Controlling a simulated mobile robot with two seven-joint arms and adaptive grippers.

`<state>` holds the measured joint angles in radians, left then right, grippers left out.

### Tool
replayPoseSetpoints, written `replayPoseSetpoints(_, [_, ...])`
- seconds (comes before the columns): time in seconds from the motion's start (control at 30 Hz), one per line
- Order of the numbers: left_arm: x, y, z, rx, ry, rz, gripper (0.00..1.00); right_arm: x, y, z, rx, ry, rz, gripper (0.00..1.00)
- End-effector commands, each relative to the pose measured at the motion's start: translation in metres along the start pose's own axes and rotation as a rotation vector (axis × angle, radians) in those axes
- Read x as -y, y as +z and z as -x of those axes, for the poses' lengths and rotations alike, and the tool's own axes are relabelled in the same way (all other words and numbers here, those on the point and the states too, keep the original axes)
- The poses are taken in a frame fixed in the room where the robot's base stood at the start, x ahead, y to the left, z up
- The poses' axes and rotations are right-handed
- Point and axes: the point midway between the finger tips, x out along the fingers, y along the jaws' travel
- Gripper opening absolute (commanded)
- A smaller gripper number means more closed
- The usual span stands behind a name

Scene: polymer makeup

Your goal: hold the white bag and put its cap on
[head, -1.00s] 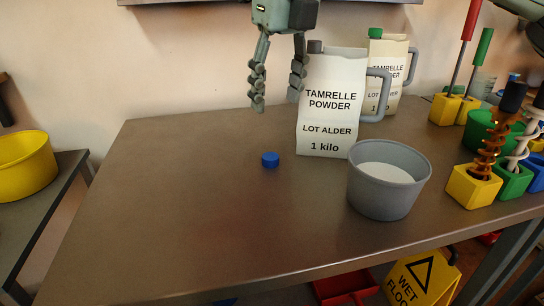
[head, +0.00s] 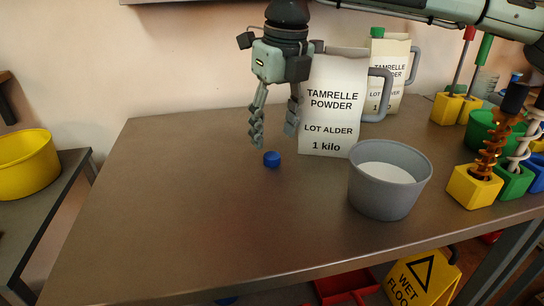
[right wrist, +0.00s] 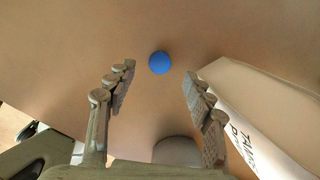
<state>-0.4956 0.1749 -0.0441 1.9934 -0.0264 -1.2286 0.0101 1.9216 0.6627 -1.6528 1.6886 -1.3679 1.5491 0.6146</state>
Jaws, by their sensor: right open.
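The white bag (head: 332,90), labelled Tamrelle Powder, stands upright on the table. Its grey handle (head: 378,95) is on its right side; its grey neck is partly hidden behind my right gripper. A blue cap (head: 272,159) lies on the table to the left of the bag's base. My right gripper (head: 274,142) is open and empty, above and just behind the cap. In the right wrist view the cap (right wrist: 159,63) lies beyond the gap between the open fingers (right wrist: 157,88), and the bag (right wrist: 262,115) is beside the right finger. My left gripper is not in view.
A grey bucket of white powder (head: 374,194) stands in front of the bag. A second bag with a green cap (head: 387,62) is behind it. Coloured blocks holding tools (head: 471,189) crowd the right side. The table's left and front are clear.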

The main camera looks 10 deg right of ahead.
Motion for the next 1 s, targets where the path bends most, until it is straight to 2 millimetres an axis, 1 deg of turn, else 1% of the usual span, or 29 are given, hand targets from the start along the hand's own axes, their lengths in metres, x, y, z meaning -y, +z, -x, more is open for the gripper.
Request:
replayPoseSetpoints(0.07, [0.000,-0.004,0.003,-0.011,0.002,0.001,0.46,0.000,-0.001,-0.011,-0.004,0.000,0.000,0.53])
replayPoseSetpoints(0.17, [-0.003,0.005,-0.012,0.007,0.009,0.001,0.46,0.000,-0.003,-0.027,-0.004,-0.001,0.000,0.53])
replayPoseSetpoints(0.2, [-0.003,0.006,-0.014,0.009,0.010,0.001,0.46,0.000,-0.002,-0.033,-0.004,0.000,0.000,0.53])
replayPoseSetpoints(0.3, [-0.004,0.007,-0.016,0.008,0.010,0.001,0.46,0.000,-0.002,-0.043,-0.002,0.000,0.000,0.53])
replayPoseSetpoints(0.4, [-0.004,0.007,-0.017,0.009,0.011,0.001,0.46,0.001,-0.002,-0.047,-0.001,0.000,0.000,0.53])
replayPoseSetpoints(0.7, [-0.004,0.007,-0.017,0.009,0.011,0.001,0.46,0.000,-0.002,-0.047,-0.001,0.000,0.000,0.53])
replayPoseSetpoints(0.97, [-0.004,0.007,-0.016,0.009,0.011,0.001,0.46,0.000,-0.002,-0.047,-0.001,0.000,0.000,0.20])
replayPoseSetpoints(1.0, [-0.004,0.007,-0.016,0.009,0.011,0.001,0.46,0.000,-0.002,-0.047,-0.001,0.000,0.000,0.19])
